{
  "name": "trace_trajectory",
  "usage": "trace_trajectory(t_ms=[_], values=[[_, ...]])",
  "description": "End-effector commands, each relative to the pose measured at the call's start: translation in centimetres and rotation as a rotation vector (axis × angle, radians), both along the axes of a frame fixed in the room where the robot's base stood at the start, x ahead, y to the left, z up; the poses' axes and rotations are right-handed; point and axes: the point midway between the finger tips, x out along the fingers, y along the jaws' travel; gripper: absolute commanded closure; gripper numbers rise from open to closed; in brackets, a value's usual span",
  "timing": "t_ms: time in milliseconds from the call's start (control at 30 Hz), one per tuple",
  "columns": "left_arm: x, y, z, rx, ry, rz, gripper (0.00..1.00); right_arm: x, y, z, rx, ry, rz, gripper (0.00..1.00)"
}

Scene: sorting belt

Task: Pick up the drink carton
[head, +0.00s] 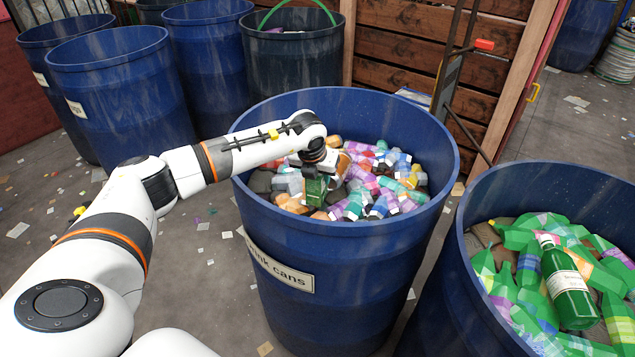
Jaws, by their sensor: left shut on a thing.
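My left arm reaches in from the left over a blue barrel (345,222) whose label ends in "ink cans". My left gripper (318,178) points down inside the rim, low over the heap of cans. It is shut on a dark green, boxy thing that looks like the drink carton (315,190). The gripper hides part of the carton, and I cannot tell whether its lower end still touches the heap. My right gripper is not in view.
A second blue barrel (465,290) at the lower right holds green bottles, among them a glass-like bottle (568,285). Several more barrels (120,90) stand behind at the left. A wooden wall (410,50) is at the back. Paper scraps litter the floor.

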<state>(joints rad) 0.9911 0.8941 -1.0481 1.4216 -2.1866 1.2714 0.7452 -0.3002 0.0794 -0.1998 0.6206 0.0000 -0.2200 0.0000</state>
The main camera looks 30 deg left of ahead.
Motion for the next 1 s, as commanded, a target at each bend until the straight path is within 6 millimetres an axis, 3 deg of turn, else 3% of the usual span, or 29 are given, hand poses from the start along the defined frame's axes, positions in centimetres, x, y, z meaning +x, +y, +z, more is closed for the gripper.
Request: trace_trajectory(t_ms=[300,533,1000], values=[[0.1,0.0,6.3,0.000,-0.004,0.001,0.84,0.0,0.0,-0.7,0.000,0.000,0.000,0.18],[0.0,0.0,8.7,0.000,-0.001,0.000,0.84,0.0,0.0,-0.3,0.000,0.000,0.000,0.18],[0.0,0.0,13.1,0.000,0.000,0.000,0.84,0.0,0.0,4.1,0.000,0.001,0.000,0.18]])
